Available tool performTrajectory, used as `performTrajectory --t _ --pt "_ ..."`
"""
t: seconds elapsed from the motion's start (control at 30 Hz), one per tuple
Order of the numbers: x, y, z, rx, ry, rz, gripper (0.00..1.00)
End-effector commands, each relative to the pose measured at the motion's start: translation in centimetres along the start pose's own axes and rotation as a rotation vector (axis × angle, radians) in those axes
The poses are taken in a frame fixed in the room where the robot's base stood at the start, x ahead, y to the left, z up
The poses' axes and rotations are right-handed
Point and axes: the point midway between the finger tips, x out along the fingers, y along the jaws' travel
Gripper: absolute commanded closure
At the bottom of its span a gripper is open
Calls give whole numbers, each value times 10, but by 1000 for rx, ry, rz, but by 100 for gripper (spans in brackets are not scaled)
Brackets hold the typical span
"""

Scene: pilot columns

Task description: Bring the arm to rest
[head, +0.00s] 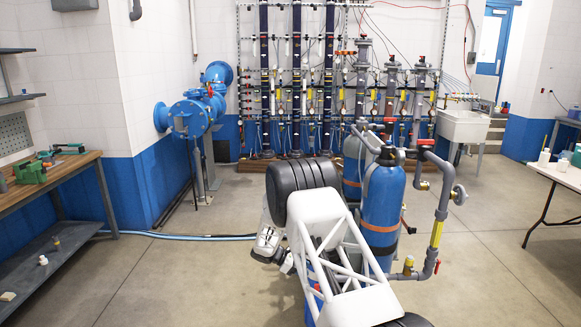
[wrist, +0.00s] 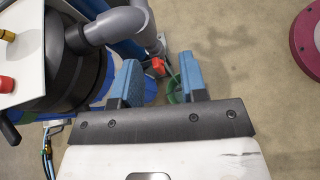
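My gripper (wrist: 160,72) shows in the wrist view with its two blue fingers apart. The gap between the fingers looks empty. A small red part and a green ring show beyond the fingertips, lower down. In the head view my white lattice arm with black joints (head: 335,250) is bent in the front middle. It stands in front of the blue tanks, and the fingers cannot be made out there.
Blue tanks (head: 382,210) with grey pipework (head: 440,205) stand close right of my arm. A grey pipe (wrist: 115,25) also runs near the fingers. A workbench (head: 60,180) is left, a white table (head: 560,178) right. Floor is clear at front left (head: 190,280).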

Motion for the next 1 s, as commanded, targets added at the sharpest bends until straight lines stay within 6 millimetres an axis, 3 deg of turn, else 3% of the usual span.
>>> performTrajectory --t 0.1,0.47,1.0 --pt "-7 -6 36 46 37 -21 61" --pt "-23 -37 130 183 143 -86 61" --pt "-41 -106 257 394 299 -184 61"
